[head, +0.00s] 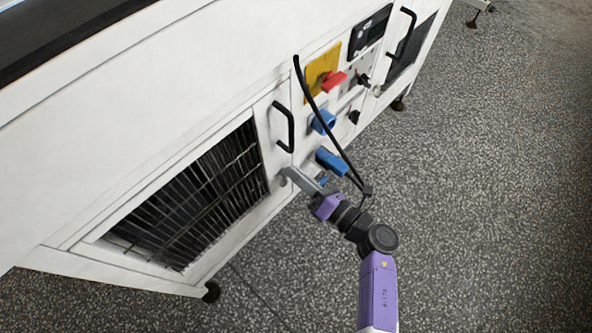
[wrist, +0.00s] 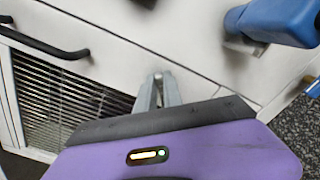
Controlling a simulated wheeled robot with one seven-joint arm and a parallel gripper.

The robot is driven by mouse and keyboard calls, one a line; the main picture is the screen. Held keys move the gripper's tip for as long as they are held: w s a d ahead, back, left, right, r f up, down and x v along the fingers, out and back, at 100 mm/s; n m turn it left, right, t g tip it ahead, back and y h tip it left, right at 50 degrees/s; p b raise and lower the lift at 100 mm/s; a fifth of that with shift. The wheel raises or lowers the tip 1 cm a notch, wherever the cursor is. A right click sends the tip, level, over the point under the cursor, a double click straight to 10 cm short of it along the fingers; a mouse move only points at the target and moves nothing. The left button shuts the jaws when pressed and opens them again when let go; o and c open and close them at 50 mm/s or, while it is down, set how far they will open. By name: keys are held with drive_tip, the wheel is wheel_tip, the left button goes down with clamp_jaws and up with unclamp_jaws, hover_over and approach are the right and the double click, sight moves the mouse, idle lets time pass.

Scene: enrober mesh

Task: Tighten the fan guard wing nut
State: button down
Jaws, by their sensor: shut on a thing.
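The fan guard (head: 195,195) is a dark wire grille set in the white cabinet's lower left front; its edge also shows in the wrist view (wrist: 65,95). In the wrist view my gripper's (wrist: 158,82) grey fingers come together at the white panel. They are shut on a small grey piece, the wing nut (wrist: 158,75), which is mostly hidden between the fingertips. In the head view the fingers hide the nut, and its turn angle cannot be told.
A black door handle (head: 284,127) is just above my gripper. A blue lever-like part (head: 332,161) sticks out close to its right, and shows in the wrist view (wrist: 275,22). A red switch (head: 334,80) on a yellow plate is higher up. The speckled floor (head: 480,200) is clear to the right.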

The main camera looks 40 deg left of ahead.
drive_tip(key=shift+s+f+m+p, duration=0.1)
drive_tip(key=shift+f+m+p, duration=0.25)
drive_tip(key=shift+m, duration=0.9)
drive_tip(key=shift+w+f+m+p, duration=0.15)
drive_tip(key=shift+m+p, duration=0.35)
drive_tip(key=shift+m, duration=0.7)
drive_tip(key=shift+s+f+m+p, duration=0.15)
drive_tip(key=shift+f+m+p, duration=0.2)
drive_tip(key=shift+m, duration=0.9)
drive_tip(key=shift+s, duration=0.1)
drive_tip(key=c, duration=1.5)
unclamp_jaws()
drive_tip(key=shift+r, duration=0.1)
drive_tip(key=shift+w+r, duration=0.1)
drive_tip(key=shift+w, duration=0.1)
drive_tip(key=d, duration=0.2)
drive_tip(key=d+p, duration=0.1)
drive_tip(key=d, duration=0.2)
drive_tip(key=d+p, duration=0.1)
drive_tip(key=d, duration=0.1)
drive_tip(key=shift+s+d, duration=0.3)
drive_tip(key=shift+d, duration=0.05)
